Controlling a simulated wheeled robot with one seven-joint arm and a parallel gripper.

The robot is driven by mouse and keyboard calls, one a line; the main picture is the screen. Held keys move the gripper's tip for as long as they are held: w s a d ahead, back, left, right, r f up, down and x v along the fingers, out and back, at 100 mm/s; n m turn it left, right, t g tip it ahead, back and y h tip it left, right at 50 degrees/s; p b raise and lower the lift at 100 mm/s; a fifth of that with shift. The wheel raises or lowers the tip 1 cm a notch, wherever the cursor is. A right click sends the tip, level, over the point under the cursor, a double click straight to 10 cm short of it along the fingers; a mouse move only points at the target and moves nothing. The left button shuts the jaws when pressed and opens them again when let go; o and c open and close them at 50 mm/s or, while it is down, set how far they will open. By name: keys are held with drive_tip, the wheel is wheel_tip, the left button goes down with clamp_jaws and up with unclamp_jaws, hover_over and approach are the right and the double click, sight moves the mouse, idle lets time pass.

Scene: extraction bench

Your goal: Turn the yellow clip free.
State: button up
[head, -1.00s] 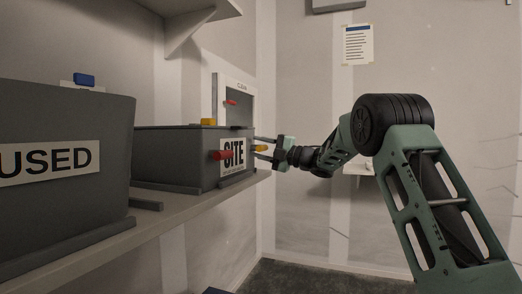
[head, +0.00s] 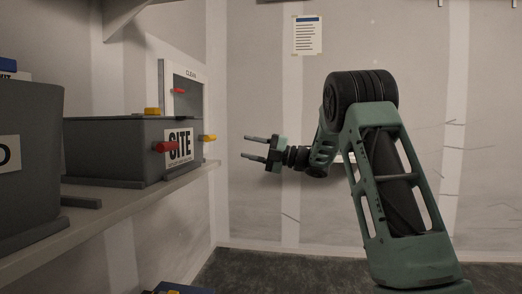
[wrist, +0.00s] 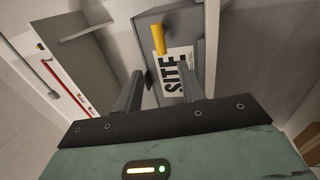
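The grey box labelled SITE (head: 105,150) stands on the shelf. A yellow clip (head: 209,137) sticks out from its right side, beside the label. A second yellow piece (head: 152,111) sits on its top edge, and a red handle (head: 167,147) juts from its front. My gripper (head: 246,146) is open and empty, to the right of the side clip with a clear gap. In the wrist view the yellow clip (wrist: 159,39) shows beyond my open fingers (wrist: 160,72), above the SITE label and roughly between the two fingertips.
A white CLEAN frame (head: 160,85) with a red piece (head: 178,91) stands behind the box. A larger grey bin (head: 30,150) is at the left on the shelf (head: 150,198). Open air lies between my gripper and the shelf end.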

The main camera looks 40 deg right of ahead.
drive_tip(key=shift+v, duration=1.55)
drive_tip(key=shift+a, duration=0.1)
